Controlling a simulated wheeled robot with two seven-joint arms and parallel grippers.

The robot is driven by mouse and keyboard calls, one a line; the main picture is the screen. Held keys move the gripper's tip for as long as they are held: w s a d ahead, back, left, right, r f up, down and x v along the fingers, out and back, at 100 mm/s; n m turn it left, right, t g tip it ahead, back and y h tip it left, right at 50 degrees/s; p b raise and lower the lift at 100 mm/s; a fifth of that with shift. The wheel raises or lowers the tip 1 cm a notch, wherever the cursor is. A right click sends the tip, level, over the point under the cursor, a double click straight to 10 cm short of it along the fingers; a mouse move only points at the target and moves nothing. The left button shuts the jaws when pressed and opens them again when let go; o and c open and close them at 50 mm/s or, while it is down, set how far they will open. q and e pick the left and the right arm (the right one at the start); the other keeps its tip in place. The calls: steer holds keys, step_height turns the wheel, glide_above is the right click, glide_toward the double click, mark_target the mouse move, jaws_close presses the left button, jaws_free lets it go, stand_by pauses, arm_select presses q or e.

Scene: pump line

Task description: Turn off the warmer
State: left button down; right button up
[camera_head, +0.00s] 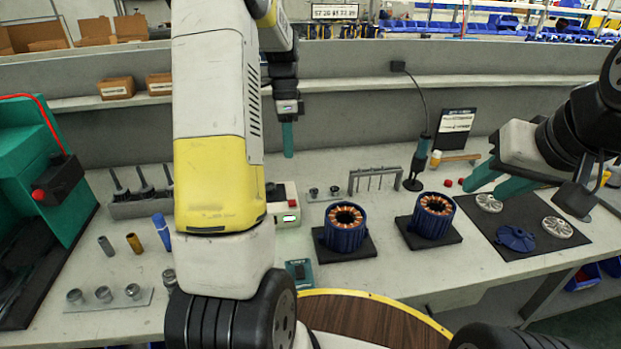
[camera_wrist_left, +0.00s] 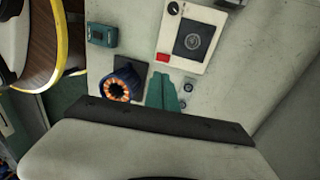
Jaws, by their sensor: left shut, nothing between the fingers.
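The warmer is a pale box (camera_head: 287,207) partly hidden behind my left arm in the head view; a red part and a small lit green display show on it. In the left wrist view the warmer (camera_wrist_left: 187,66) shows a dark square plate (camera_wrist_left: 194,40), a black dial (camera_wrist_left: 174,8) and a red switch (camera_wrist_left: 162,57). The switch position is too small to tell. My left gripper (camera_head: 288,153) is shut and empty, above the back of the bench; its teal fingers (camera_wrist_left: 163,80) appear near the red switch in the wrist view. My right gripper (camera_head: 497,188) is open at the right.
Two blue motor housings with copper windings (camera_head: 345,232) (camera_head: 434,218) stand on black pads right of the warmer. Small metal rings (camera_head: 315,193) and a wire rack (camera_head: 375,178) are behind them. A dark mat (camera_head: 490,226) with discs lies at the right. A teal machine (camera_head: 30,160) stands left.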

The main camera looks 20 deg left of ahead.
mark_target(292, 204)
arm_select(q)
steer(key=f, duration=0.4)
steer(key=s+f, duration=0.1)
steer(key=f, duration=0.4)
steer(key=s+d+f, duration=0.1)
steer(key=f, duration=0.3)
steer(key=shift+s+d+f, duration=0.1)
steer(key=shift+s+f, duration=0.15)
steer(key=shift+f, duration=0.15)
